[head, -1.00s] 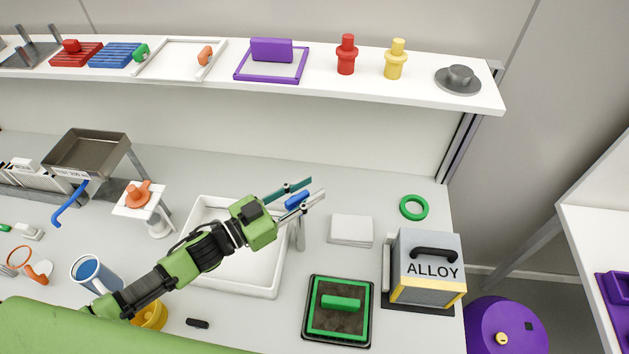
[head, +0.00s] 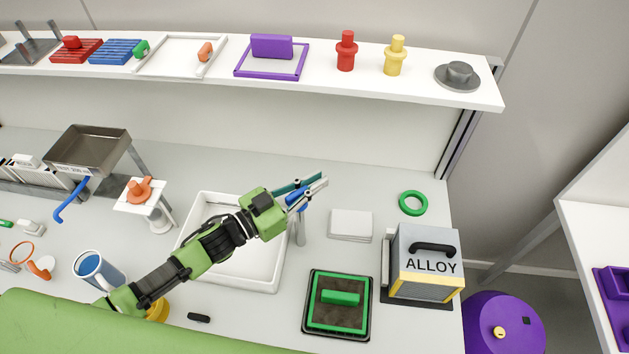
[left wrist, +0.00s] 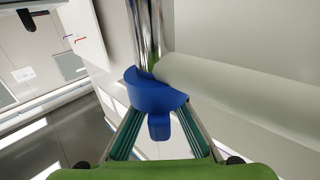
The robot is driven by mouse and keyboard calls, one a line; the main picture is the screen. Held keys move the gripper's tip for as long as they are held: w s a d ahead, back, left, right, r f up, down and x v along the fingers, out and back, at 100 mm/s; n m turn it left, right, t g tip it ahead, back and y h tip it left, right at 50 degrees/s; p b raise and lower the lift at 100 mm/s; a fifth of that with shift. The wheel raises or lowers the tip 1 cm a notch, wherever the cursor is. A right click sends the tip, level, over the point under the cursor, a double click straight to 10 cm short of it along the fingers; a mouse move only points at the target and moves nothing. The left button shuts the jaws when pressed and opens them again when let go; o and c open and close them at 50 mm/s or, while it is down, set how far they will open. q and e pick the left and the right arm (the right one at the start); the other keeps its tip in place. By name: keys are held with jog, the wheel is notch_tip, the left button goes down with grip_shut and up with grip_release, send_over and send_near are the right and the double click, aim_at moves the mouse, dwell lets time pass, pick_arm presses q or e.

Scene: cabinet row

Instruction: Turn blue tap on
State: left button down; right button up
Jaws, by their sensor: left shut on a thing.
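The blue tap handle (head: 297,200) sits on top of a metal tap post (head: 300,231) beside the white sink basin (head: 281,262). My left gripper (head: 312,184) reaches over the basin from the left and is shut on the handle, which is mostly hidden by the fingers in the head view. In the left wrist view, the blue handle (left wrist: 155,92) fills the space between the two green-padded fingers, its rounded top towards the shiny metal pipe (left wrist: 150,35). My right gripper is not in view.
A stack of white sheets (head: 350,225) and a black tray with a green handle (head: 338,306) stand to the right. A block marked ALLOY (head: 427,265) is farther right. A shelf (head: 400,92) runs above. A blue mug (head: 95,270) stands on the left.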

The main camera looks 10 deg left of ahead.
aim_at(295, 198)
pick_arm(q)
jog(key=shift+n+y, duration=0.3)
jog(key=shift+w+a+n+t+y+b, duration=0.2)
jog(key=shift+a+n+t+y, duration=0.25)
jog(key=shift+n+t+y, duration=0.8)
jog(key=shift+w+a+n+t+y+b, duration=0.1)
jog(key=shift+w+a+n+t+y, duration=0.25)
jog(key=shift+n+y, duration=1.1)
jog(key=shift+w+a+n+t+y+b, duration=0.15)
jog(key=shift+a+n+t+y, duration=0.55)
jog(key=shift+y, duration=1.3)
jog(key=shift+d, duration=0.15)
jog(key=c, duration=2.1)
grip_release()
jog(key=s, duration=0.4)
jog(key=s+a, duration=0.1)
jog(key=s, duration=0.7)
jog(key=shift+a, duration=0.3)
